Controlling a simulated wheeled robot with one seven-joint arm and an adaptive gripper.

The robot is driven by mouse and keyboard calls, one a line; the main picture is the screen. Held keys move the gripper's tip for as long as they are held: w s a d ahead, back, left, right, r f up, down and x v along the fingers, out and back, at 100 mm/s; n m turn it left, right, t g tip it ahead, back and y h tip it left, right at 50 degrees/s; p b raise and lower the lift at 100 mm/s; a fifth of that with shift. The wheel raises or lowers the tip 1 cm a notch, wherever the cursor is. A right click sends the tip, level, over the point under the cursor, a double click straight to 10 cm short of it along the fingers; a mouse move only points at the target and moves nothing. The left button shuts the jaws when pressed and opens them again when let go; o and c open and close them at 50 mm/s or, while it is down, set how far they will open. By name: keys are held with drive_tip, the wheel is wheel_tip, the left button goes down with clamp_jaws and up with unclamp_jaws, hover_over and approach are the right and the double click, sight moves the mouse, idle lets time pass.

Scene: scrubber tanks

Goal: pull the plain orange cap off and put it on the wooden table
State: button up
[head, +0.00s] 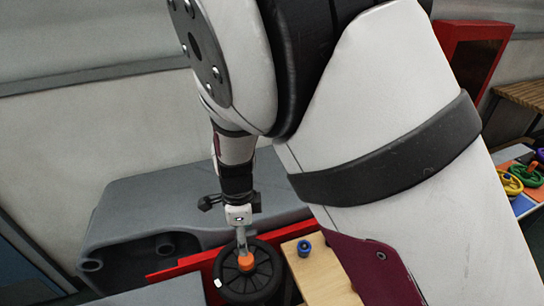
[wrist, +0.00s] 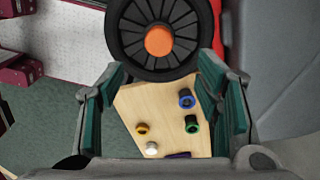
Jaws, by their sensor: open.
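The plain orange cap (head: 246,262) sits at the centre of a black spoked, wheel-like lid (head: 265,284). In the wrist view the orange cap (wrist: 159,41) shows as a plain round top near the upper middle. My gripper (head: 242,244) points down close above the cap in the head view. In the wrist view my gripper (wrist: 163,70) is open and empty, with a finger at each side. The cap appears just past the fingertips, not clasped. The wooden table (wrist: 137,101) lies beside the black lid, below it in the wrist view.
The table holds a blue cap (wrist: 186,98), a green cap (wrist: 192,124), a yellow one (wrist: 142,128), a white one (wrist: 151,148) and a purple piece (wrist: 178,155). Bare wood shows at its upper middle. Grey tank bodywork (head: 150,215) and a red edge (head: 180,268) adjoin the lid.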

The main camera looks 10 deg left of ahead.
sight(246, 258)
wheel_tip(246, 258, down, 10)
drive_tip(key=shift+f, duration=0.1)
drive_tip(key=shift+s, duration=0.1)
idle(0.3)
drive_tip(key=c, duration=1.4)
drive_tip(key=shift+r+p, duration=0.75)
drive_tip(key=shift+r, duration=0.45)
drive_tip(key=shift+r+p, duration=1.4)
drive_tip(key=shift+r, duration=1.5)
